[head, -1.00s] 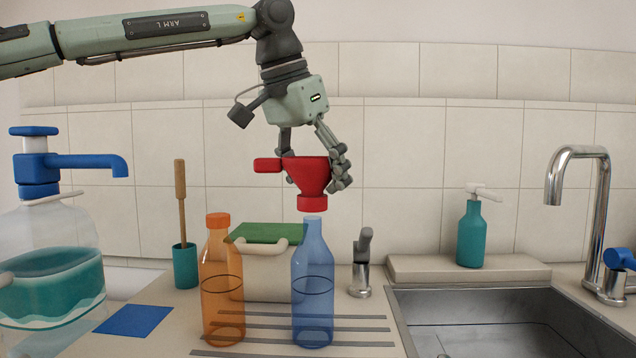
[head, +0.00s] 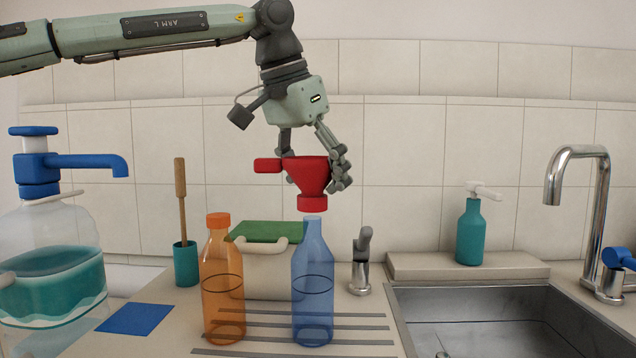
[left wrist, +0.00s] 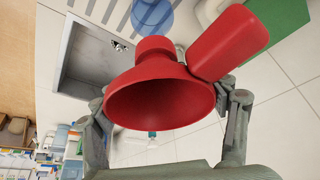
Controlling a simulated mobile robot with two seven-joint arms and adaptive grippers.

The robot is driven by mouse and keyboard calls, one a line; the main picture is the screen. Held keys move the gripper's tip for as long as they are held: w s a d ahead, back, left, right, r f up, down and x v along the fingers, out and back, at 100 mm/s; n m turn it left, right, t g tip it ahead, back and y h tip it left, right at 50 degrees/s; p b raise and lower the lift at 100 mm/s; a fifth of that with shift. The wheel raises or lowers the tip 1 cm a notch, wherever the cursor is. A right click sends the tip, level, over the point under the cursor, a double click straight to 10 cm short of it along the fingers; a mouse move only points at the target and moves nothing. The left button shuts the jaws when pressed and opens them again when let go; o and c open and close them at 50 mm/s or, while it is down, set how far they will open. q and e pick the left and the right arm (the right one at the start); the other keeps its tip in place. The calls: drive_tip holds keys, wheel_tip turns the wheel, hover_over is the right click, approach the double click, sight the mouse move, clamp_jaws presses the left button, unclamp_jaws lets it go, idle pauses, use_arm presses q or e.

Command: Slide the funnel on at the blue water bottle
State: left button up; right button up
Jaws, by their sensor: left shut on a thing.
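The red funnel (head: 308,174) is held by my left gripper (head: 314,165), which is shut on it, one finger on each side. Its wide mouth faces up and its handle points left. The blue water bottle (head: 313,285) stands upright and open on the ribbed part of the counter. The funnel's lower collar is just above the bottle's mouth; I cannot tell whether they touch. In the left wrist view the funnel (left wrist: 160,95) fills the middle, and part of the blue bottle (left wrist: 152,15) shows beyond it. My right gripper is not in view.
An orange bottle (head: 223,290) with a cap stands close left of the blue one. Behind them is a pale box with a green lid (head: 266,232). A tap (head: 361,262) and the sink (head: 490,315) are to the right. A large dispenser jug (head: 50,280) stands far left.

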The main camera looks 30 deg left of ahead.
sight(303, 158)
use_arm(q)
drive_tip(key=shift+r, duration=0.1)
drive_tip(key=shift+p, duration=0.45)
drive_tip(key=shift+p, duration=0.35)
idle(0.3)
drive_tip(key=shift+f+b, duration=0.6)
drive_tip(key=shift+f, duration=1.1)
drive_tip(key=o, duration=1.4)
drive_tip(key=shift+c, duration=0.2)
drive_tip(key=v, duration=1.2)
drive_tip(key=shift+w, duration=0.1)
